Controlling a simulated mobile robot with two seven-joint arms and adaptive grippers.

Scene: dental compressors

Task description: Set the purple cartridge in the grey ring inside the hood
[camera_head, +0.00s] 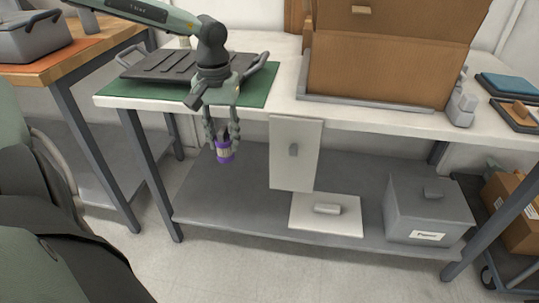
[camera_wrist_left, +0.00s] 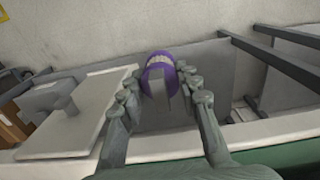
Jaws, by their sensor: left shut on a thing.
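My left gripper (camera_head: 222,146) points down in front of the table's front edge. It is shut on the purple cartridge (camera_head: 225,155), which has purple ends and a pale band. In the left wrist view the cartridge (camera_wrist_left: 158,58) sits between the fingertips of my left gripper (camera_wrist_left: 162,88). It hangs clear of the table, above the level of the lower shelf. I cannot make out the grey ring in either view. I cannot tell for sure which thing is the hood. My right gripper is not in view.
The white table (camera_head: 285,88) bears a green mat (camera_head: 120,88) with a dark grey tray (camera_head: 170,66) and a large brown box (camera_head: 380,70). A white panel with a handle (camera_head: 295,170) hangs at the front edge. A grey lidded box (camera_head: 430,212) stands on the lower shelf (camera_head: 215,190).

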